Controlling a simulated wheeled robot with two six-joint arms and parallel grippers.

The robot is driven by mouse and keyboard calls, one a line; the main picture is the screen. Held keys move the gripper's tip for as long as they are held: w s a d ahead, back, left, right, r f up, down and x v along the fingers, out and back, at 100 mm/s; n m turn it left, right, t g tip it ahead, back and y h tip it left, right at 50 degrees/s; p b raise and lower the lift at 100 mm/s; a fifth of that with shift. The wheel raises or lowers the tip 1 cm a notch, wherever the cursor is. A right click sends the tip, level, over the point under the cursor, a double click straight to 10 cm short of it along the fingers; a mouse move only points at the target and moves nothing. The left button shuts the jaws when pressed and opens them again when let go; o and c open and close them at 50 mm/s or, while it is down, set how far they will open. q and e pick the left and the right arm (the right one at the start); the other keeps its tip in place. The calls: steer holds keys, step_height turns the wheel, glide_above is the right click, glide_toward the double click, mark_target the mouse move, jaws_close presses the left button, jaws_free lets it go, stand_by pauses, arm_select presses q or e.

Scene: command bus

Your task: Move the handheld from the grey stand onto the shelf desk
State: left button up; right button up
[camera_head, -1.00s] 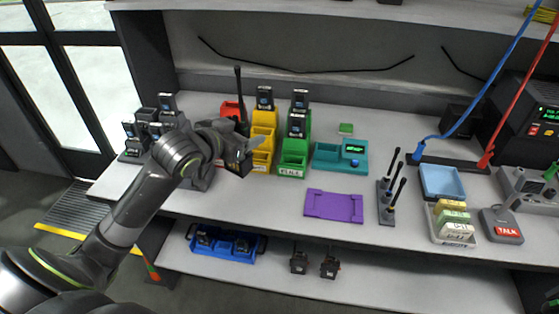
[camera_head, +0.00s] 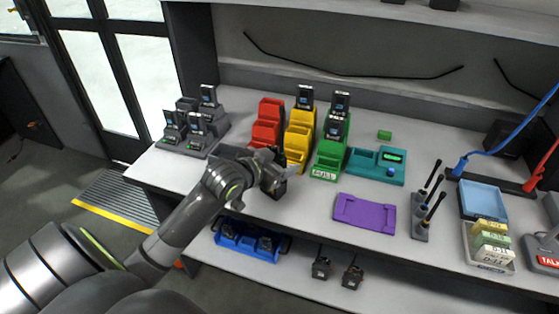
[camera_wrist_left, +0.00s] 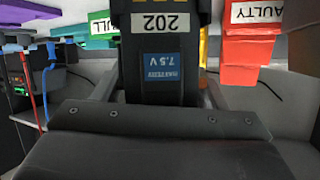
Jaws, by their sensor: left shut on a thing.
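My left gripper (camera_head: 270,178) is shut on a dark handheld and holds it near the front edge of the shelf desk (camera_head: 315,208), in front of the red stand. In the left wrist view the handheld (camera_wrist_left: 165,85) fills the middle, with a white "202" label and a blue battery label. In the head view it is mostly hidden by the gripper; I cannot tell whether it touches the desk. The grey stand (camera_head: 193,150) is at the desk's left end with several handhelds in it. My right gripper is not in view.
Red (camera_head: 266,135), yellow (camera_head: 297,148) and green (camera_head: 326,172) stands are behind the gripper. A purple mat (camera_head: 366,213) lies to the right on the desk. A blue tray (camera_head: 245,250) is on the lower shelf.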

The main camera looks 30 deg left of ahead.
arm_select(q)
steer(key=o, duration=1.6)
steer(key=shift+f, duration=0.1)
steer(key=shift+s+r, duration=0.1)
steer(key=shift+r, duration=0.1)
steer(key=p+v, duration=0.1)
steer(key=v, duration=1.1)
steer(key=shift+p, duration=0.3)
steer(key=shift+f, duration=0.1)
